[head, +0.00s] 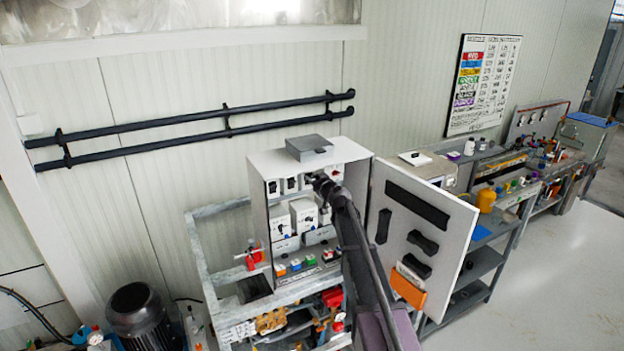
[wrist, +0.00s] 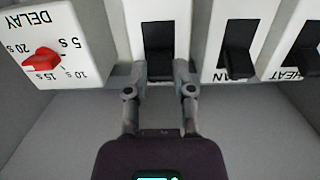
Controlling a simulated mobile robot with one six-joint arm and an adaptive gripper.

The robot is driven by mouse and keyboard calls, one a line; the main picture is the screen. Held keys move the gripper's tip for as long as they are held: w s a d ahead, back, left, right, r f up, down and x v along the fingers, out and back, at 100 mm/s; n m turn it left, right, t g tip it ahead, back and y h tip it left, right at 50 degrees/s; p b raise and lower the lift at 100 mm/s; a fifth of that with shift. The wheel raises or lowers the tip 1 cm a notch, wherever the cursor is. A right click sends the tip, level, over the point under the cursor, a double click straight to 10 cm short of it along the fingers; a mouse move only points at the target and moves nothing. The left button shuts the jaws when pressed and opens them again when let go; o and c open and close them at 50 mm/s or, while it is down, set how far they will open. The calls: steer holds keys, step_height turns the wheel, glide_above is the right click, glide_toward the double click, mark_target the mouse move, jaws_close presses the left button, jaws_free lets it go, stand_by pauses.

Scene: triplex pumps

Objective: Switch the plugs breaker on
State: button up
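The open control cabinet (head: 258,205) holds a top row of breakers with black levers. In the wrist view, a white breaker with a black lever (wrist: 158,38) is straight ahead, and its label is hidden behind my fingers, so I cannot read whether it is the plugs breaker. My gripper (wrist: 160,72) is open, with its two fingertips apart at the lower end of that breaker. I cannot tell whether they touch it. In the head view my gripper (head: 321,184) is at the upper right of the cabinet interior.
A delay box with a red knob (wrist: 41,60) is left of the breaker; a breaker ending in "AN" (wrist: 238,50) and one marked heat (wrist: 306,45) are to the right. The cabinet door (head: 450,215) stands open at right. A grey box (head: 309,148) sits on top.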

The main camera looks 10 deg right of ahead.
steer(key=o, duration=0.4)
steer(key=shift+c, duration=0.2)
steer(key=shift+s+f+t+b, duration=0.1)
steer(key=shift+f+t+b, duration=0.2)
steer(key=shift+t+b, duration=0.6)
steer(key=shift+f+t+y+b, duration=0.4)
steer(key=shift+t+b, duration=0.5)
steer(key=shift+b, duration=1.35)
steer(key=shift+f+t+y+b, duration=0.4)
steer(key=shift+t+b, duration=0.5)
steer(key=shift+b, duration=1.3)
steer(key=b+v, duration=0.6)
steer(key=v, duration=0.8)
steer(key=s+d+f+m+g+h+b, duration=0.1)
steer(key=s+d+f+m+g+h, duration=0.1)
steer(key=f, duration=0.6)
steer(key=s+d+f+m+g+h+b, duration=0.2)
steer(key=s+d+f+m+g+h, duration=0.1)
steer(key=f+h, duration=0.5)
steer(key=shift+s+f+m+g+b, duration=0.3)
steer(key=shift+s+f+m+g, duration=0.6)
steer(key=shift+g, duration=0.6)
steer(key=shift+s+r, duration=0.15)
